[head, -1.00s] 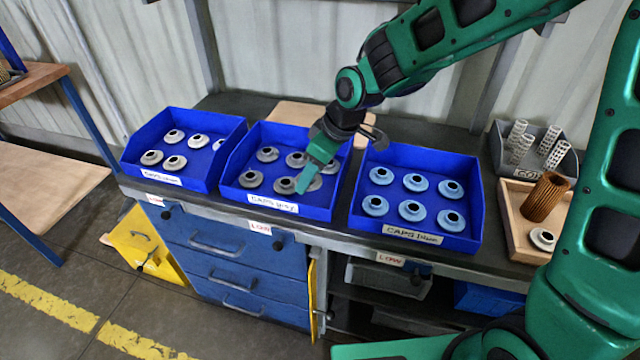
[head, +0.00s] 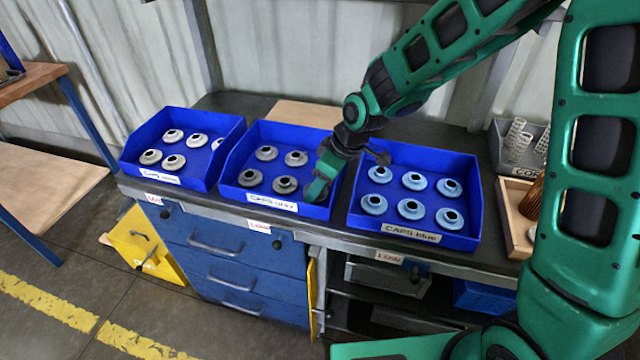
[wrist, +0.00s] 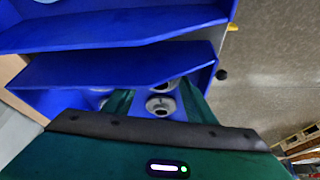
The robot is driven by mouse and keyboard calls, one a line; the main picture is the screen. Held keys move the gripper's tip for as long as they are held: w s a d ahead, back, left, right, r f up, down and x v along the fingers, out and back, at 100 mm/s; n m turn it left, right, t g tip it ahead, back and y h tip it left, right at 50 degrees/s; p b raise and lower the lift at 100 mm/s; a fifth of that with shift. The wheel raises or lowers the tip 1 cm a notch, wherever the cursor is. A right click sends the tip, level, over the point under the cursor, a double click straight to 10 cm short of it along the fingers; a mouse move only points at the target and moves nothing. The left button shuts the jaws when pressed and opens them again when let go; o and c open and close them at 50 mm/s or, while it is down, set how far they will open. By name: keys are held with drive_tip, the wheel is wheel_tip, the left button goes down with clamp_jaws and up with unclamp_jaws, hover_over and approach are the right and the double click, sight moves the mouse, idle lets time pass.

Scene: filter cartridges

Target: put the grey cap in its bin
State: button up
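The middle blue bin (head: 229,180) has a label that seems to read "CAPS grey". Several grey caps lie in it, among them one cap (head: 285,185) at the front and another (head: 296,158) behind. My gripper (head: 317,192) reaches down into the right part of this bin and hides what lies there. In the wrist view my gripper (wrist: 155,90) has its two fingers spread apart. A grey cap (wrist: 160,106) shows between the fingers, with another partly seen beyond it; I cannot tell whether the fingers touch either.
A blue bin (head: 470,220) labelled "CAPS blue" stands close on the right with light-blue caps. A third blue bin (head: 128,165) with pale caps stands on the left. A wooden tray (head: 514,235) and a grey bin (head: 506,160) are farther right, partly behind my arm.

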drive_tip(key=shift+o, duration=0.4)
drive_tip(key=shift+r, duration=0.2)
drive_tip(key=v, duration=1.1)
drive_tip(key=shift+s+d+r, duration=0.1)
drive_tip(key=shift+d+r, duration=0.1)
drive_tip(key=shift+r, duration=0.15)
drive_tip(key=s+d+r+m+h, duration=0.15)
drive_tip(key=s+d+m, duration=0.25)
drive_tip(key=d, duration=0.6)
drive_tip(key=s+d+m+h, duration=0.2)
drive_tip(key=s+d+m, duration=0.2)
drive_tip(key=d, duration=0.7)
drive_tip(key=s+d+m+g, duration=0.1)
drive_tip(key=s+d+m, duration=0.4)
drive_tip(key=s, duration=0.4)
drive_tip(key=s+d+m+g, duration=0.1)
drive_tip(key=s+d+m, duration=0.4)
drive_tip(key=s+d, duration=0.2)
drive_tip(key=shift+s, duration=0.95)
